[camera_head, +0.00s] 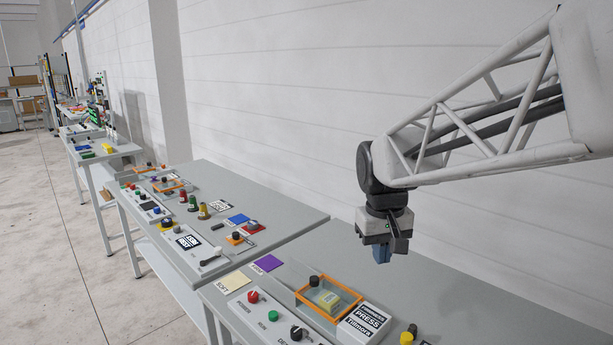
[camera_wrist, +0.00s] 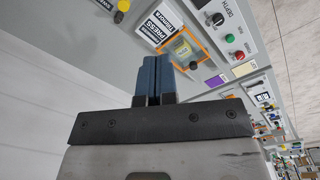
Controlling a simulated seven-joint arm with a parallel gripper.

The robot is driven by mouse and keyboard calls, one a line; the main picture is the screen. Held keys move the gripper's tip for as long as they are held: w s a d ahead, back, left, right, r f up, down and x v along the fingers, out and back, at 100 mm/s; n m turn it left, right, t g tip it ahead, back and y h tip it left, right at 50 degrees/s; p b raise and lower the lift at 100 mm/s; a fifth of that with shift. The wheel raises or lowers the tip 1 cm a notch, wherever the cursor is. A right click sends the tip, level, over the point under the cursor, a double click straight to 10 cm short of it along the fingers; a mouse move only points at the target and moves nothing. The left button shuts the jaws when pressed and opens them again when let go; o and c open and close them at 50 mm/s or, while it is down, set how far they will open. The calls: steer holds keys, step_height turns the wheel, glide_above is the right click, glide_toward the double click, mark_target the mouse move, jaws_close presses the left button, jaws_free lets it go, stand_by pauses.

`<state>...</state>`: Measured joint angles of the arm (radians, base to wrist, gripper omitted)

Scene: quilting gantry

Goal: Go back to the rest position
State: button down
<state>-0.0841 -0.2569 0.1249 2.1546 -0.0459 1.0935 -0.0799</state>
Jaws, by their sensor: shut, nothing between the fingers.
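My gripper (camera_head: 382,253) hangs at the end of my arm above the nearest grey table, pointing down. In the wrist view its two blue fingers (camera_wrist: 152,78) are pressed together with nothing between them. It is in the air to the right of and above an orange-framed box (camera_head: 330,299) with a clear cover and a yellow block inside. This orange frame also shows in the wrist view (camera_wrist: 206,38), beyond the fingertips.
A white PRESS label block (camera_head: 363,324) and a control panel with a red knob (camera_head: 253,296) sit on the nearest table. A second table (camera_head: 288,205) with buttons and coloured parts stands further left. A white wall (camera_head: 290,90) runs behind. The table's right part is bare.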

steer(key=s+d+f+m+t, duration=0.1)
steer(key=s+d+f, duration=0.1)
steer(key=s, duration=0.8)
steer(key=s+d+f+m+t, duration=0.1)
steer(key=s+d+f, duration=0.1)
steer(key=s, duration=0.9)
steer(key=shift+f, duration=0.4)
steer(key=shift+w, duration=0.1)
stand_by(1.0)
